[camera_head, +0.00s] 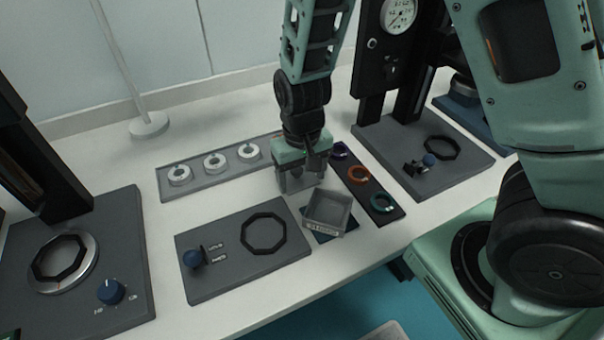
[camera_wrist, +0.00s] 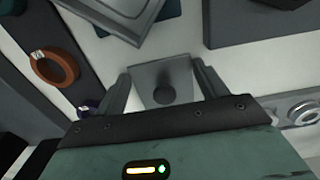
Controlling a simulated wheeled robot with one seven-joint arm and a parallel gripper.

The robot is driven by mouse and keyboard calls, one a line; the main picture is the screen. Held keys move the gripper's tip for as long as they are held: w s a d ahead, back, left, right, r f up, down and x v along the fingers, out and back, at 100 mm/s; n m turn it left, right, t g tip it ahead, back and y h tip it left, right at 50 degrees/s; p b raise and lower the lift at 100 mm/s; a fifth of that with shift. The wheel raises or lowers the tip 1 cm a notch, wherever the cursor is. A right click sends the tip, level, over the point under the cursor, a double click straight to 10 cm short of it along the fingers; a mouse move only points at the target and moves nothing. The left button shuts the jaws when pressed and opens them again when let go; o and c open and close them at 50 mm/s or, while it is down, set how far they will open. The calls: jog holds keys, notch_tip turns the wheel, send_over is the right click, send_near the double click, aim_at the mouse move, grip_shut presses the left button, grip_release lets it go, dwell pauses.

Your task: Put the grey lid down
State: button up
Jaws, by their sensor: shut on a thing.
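My gripper (camera_wrist: 165,88) is shut on the grey lid (camera_wrist: 163,72), a square plate with a dark round knob that shows between the two fingers in the wrist view. In the head view my gripper (camera_head: 299,184) is low over the white table, just behind and left of an open grey box (camera_head: 328,211). The lid is mostly hidden by the fingers there, and I cannot tell whether it touches the table. The open box stands on a dark teal mat (camera_head: 318,238); its corner also shows at the top of the wrist view.
A grey strip with white rings (camera_head: 215,164) lies to the left, and a black strip with coloured rings (camera_head: 372,196) to the right. A grey plate with a blue knob and black octagon (camera_head: 230,262) is in front. Bare white table (camera_head: 165,222) shows between.

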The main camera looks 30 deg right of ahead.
aim_at(301, 184)
jog(key=o, duration=1)
jog(key=shift+f, duration=0.1)
notch_tip(301, 184, up, 11)
jog(key=p, duration=0.2)
jog(key=s+a+r+n, duration=0.2)
jog(key=s, duration=0.3)
jog(key=s+a+r+n, duration=0.1)
jog(key=s+a+n, duration=0.1)
jog(key=s, duration=0.4)
jog(key=s+a+r+n, duration=0.2)
jog(key=s+n, duration=0.1)
jog(key=s, duration=0.3)
jog(key=shift+s+a+r+n+y, duration=0.2)
jog(key=shift+s+r+n+y, duration=0.1)
jog(key=shift+r+n, duration=0.1)
